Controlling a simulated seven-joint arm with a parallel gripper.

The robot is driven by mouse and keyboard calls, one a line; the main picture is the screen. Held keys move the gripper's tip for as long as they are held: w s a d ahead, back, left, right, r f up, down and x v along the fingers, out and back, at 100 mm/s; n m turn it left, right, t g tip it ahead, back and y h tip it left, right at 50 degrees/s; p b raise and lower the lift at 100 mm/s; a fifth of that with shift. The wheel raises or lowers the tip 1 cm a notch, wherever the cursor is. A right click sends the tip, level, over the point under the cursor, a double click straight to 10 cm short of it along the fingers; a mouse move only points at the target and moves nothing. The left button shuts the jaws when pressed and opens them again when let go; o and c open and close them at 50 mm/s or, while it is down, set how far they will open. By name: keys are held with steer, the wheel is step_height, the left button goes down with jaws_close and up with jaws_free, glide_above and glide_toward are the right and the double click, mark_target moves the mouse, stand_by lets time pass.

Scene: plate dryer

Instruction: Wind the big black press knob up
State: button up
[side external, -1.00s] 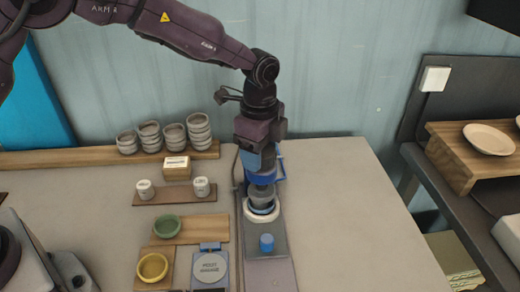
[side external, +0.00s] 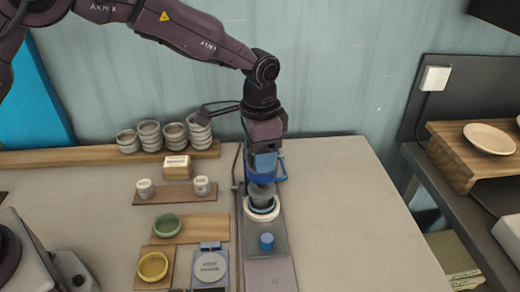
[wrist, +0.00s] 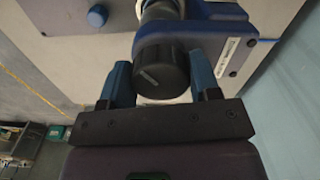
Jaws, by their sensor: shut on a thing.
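The big black press knob (wrist: 162,72) shows in the wrist view, with a pale line across its face. My gripper (wrist: 160,82) has its blue fingers on either side of the knob and is shut on it. In the side external view my gripper (side external: 263,162) is at the top of the blue press (side external: 281,172), and the knob is hidden there by the gripper and wrist. Below it, a grey cylinder (side external: 262,195) stands above a white ring (side external: 262,214) on the press base.
A small blue knob (side external: 266,241) stands at the front of the press base. To the left are a green bowl (side external: 167,225), a yellow bowl (side external: 152,266), a scale (side external: 210,267) and stacked grey cups (side external: 199,132). The table right of the press is clear.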

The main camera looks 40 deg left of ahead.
steer(key=n, duration=0.5)
steer(key=shift+d+r+n, duration=0.1)
steer(key=shift+n, duration=0.2)
steer(key=n, duration=0.4)
steer(key=shift+d+n, duration=0.1)
steer(key=shift+n, duration=0.3)
steer(key=o, duration=0.9)
step_height(320, 180, up, 13)
steer(key=shift+f, duration=0.1)
